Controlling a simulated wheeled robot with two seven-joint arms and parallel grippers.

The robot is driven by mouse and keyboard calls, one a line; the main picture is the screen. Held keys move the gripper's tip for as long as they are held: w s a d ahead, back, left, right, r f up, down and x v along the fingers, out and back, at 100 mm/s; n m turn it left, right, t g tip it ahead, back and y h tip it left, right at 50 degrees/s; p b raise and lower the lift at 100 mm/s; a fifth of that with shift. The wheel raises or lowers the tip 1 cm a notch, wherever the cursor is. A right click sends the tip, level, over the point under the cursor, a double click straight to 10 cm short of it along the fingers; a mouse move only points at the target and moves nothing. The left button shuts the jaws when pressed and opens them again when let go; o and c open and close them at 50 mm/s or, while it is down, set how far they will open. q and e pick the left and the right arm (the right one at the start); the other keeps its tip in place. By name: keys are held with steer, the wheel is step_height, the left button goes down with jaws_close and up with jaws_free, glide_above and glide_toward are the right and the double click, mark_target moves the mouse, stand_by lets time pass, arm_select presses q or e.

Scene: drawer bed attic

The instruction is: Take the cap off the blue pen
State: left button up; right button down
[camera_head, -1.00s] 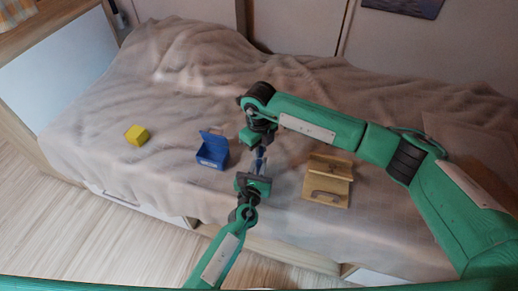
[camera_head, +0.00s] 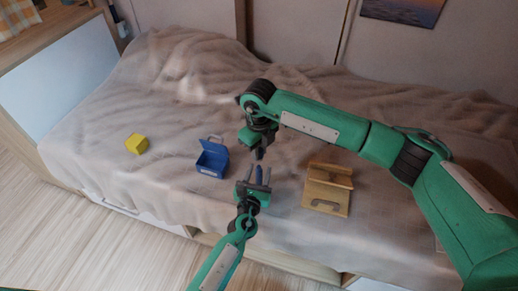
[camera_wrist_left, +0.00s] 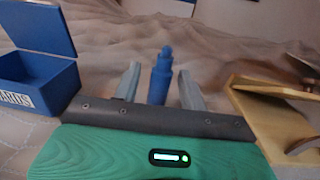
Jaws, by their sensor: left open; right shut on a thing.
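The blue pen (camera_head: 259,175) lies between the spread fingers of my left gripper (camera_head: 259,173), with a gap on each side. In the left wrist view the pen (camera_wrist_left: 160,78) points away from me. Its far end is narrower and stepped, with nothing visible around it. My left gripper is open. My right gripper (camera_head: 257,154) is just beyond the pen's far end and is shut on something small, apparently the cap. The cap is mostly hidden by the fingers. The right gripper does not show in the left wrist view.
An open blue box (camera_head: 211,161) is left of the grippers and a wooden box with a handle (camera_head: 327,188) is to the right. A yellow cube (camera_head: 136,144) is farther left. The wrinkled bed cover (camera_head: 185,95) is clear behind.

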arm_select(q)
steer(key=v, duration=1.1)
steer(key=shift+s, duration=0.35)
steer(key=shift+f, duration=0.1)
